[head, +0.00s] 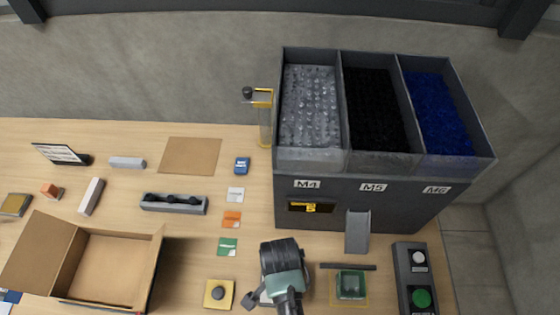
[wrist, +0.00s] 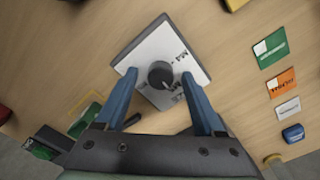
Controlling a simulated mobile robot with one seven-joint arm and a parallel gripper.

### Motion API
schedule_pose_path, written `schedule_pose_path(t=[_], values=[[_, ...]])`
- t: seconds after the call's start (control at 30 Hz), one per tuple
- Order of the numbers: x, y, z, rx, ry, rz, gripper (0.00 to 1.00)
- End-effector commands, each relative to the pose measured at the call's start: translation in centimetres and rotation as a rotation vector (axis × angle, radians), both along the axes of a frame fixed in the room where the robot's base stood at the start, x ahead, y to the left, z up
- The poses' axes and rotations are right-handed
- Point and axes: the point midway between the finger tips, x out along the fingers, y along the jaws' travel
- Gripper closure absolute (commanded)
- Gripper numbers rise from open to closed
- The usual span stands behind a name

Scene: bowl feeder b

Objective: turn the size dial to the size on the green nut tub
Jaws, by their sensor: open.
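The size dial is a dark round knob (wrist: 160,75) on a white-faced box (wrist: 143,52). An M4 label shows at the plate's right; another label, lower right, is partly hidden. A light mark on the knob points to the lower right in the wrist view. My gripper (wrist: 159,77) is open, with blue fingers either side of the knob; I cannot tell whether they touch it. In the head view my gripper hides the dial. The green nut tub (head: 351,285) stands on a yellow mat right of my gripper; its size marking is not readable.
The feeder (head: 290,215) stands behind, its bins labelled M4, M5 and M6, with a chute (head: 357,232) in front. A button box (head: 402,262) is at the right. An open carton (head: 145,275) is at the left. Green (head: 227,246), orange (head: 232,219) and white (head: 235,194) cards lie between.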

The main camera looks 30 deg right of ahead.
Motion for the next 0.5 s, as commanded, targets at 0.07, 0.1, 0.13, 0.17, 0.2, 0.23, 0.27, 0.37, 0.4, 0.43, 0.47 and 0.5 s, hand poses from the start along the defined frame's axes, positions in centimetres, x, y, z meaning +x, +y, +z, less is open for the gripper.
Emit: schedule_pose_path(t=[0.07, 0.1, 0.13, 0.17, 0.2, 0.23, 0.27, 0.37, 0.4, 0.43, 0.47, 0.5], values=[[0.02, -0.02, -0.11, 0.0, 0.0, 0.0, 0.3], [0.02, -0.02, -0.12, 0.0, -0.001, 0.0, 0.3], [0.03, -0.01, -0.11, 0.0, -0.001, 0.0, 0.3], [0.03, -0.03, -0.11, 0.0, -0.001, 0.0, 0.3], [0.04, -0.02, -0.1, 0.0, -0.001, 0.0, 0.3], [0.04, -0.02, -0.1, 0.0, -0.001, 0.0, 0.3], [0.04, -0.02, -0.09, 0.0, -0.001, 0.0, 0.3], [0.04, -0.02, -0.08, 0.0, -0.001, 0.0, 0.48], [0.04, -0.02, -0.08, 0.0, -0.001, 0.0, 0.55], [0.04, -0.02, -0.08, 0.0, -0.001, 0.0, 0.6], [0.03, -0.03, -0.08, 0.0, 0.0, 0.0, 0.66], [0.03, -0.03, -0.07, 0.0, 0.0, 0.0, 0.73]])
